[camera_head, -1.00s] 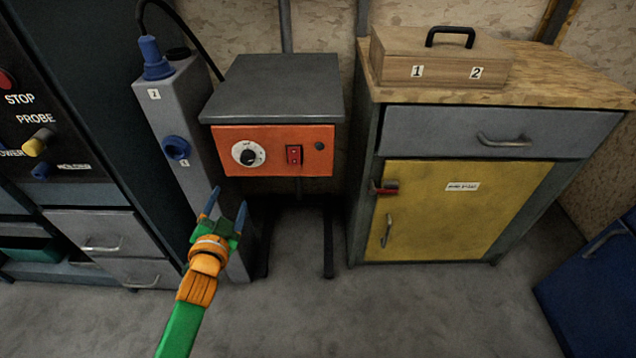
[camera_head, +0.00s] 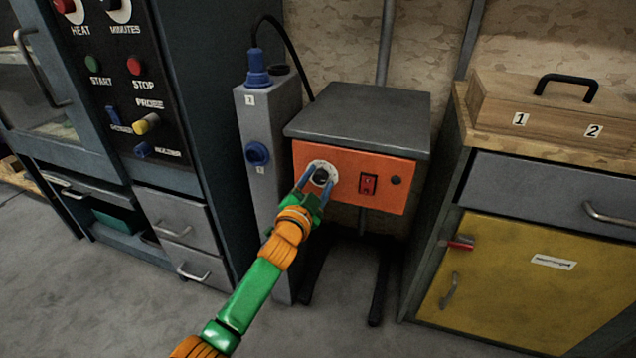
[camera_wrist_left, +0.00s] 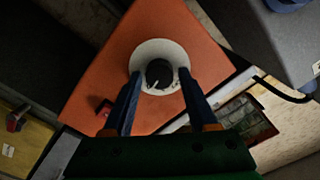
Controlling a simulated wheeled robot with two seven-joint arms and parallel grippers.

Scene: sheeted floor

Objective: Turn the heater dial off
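The heater is a grey-topped box with an orange front panel (camera_head: 345,191). Its dial (camera_head: 321,176) is a black knob on a white round plate, at the panel's left. My left gripper (camera_head: 317,182) is open in front of the dial, with its blue fingers spread to either side of the knob. In the left wrist view the black dial (camera_wrist_left: 159,73) shows between and beyond the two open fingertips (camera_wrist_left: 160,86). I see no finger touching the knob. My right gripper is in neither view.
A red switch (camera_head: 368,184) sits right of the dial. A grey post with blue plugs (camera_head: 268,125) stands close on the left. A yellow-doored cabinet (camera_head: 520,280) with a wooden box (camera_head: 550,115) is on the right. A dark control panel (camera_head: 130,80) is at far left.

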